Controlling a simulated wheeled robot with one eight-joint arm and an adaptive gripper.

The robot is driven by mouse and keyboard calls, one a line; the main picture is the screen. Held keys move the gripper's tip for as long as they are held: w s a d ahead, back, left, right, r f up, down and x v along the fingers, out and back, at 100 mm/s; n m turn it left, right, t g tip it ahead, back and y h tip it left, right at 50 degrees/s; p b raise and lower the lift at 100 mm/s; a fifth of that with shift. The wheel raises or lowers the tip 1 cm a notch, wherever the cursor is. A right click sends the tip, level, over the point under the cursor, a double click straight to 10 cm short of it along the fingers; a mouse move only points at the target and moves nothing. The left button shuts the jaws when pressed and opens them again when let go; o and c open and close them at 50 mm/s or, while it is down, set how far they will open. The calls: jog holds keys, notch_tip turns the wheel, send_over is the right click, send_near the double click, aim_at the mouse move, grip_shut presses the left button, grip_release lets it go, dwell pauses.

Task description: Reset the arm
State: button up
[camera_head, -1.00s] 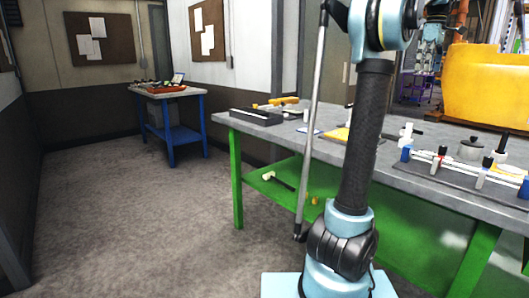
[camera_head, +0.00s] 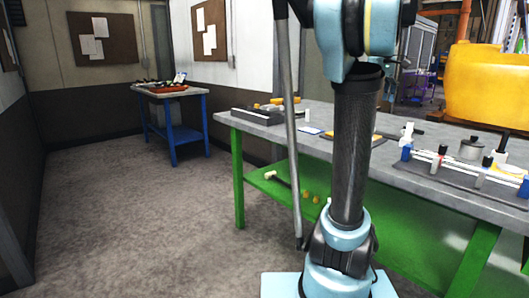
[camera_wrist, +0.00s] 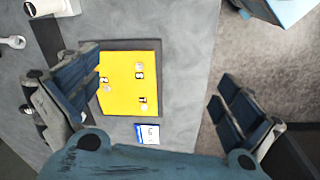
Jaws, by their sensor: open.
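My gripper (camera_wrist: 165,105) shows in the wrist view with its two blue-grey fingers spread wide apart and nothing between them. It is above the front edge of the grey workbench (camera_wrist: 190,50), looking down. A yellow panel (camera_wrist: 125,65) with several small round pieces on it lies on the bench below, near the left finger. In the head view my arm rises in front of the green-legged workbench (camera_head: 405,178); my gripper is out of that picture.
A small white-and-blue card (camera_wrist: 147,134) lies near the panel. A blue table (camera_head: 175,135) stands at the back left. The floor (camera_head: 120,220) at left is clear.

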jog(key=s+a+f+m, duration=0.1)
jog(key=s+a+f, duration=0.5)
jog(key=f, duration=0.5)
jog(key=s+a+f+m+t, duration=0.1)
jog(key=s+a+f+m, duration=0.1)
jog(key=s+a+f, duration=0.5)
jog(key=s+a+f+m, duration=0.2)
jog(key=s+a+f, duration=0.5)
jog(key=f, duration=0.8)
jog(key=shift+f, duration=0.3)
jog(key=shift+w+f, duration=0.2)
jog(key=shift+w, duration=0.15)
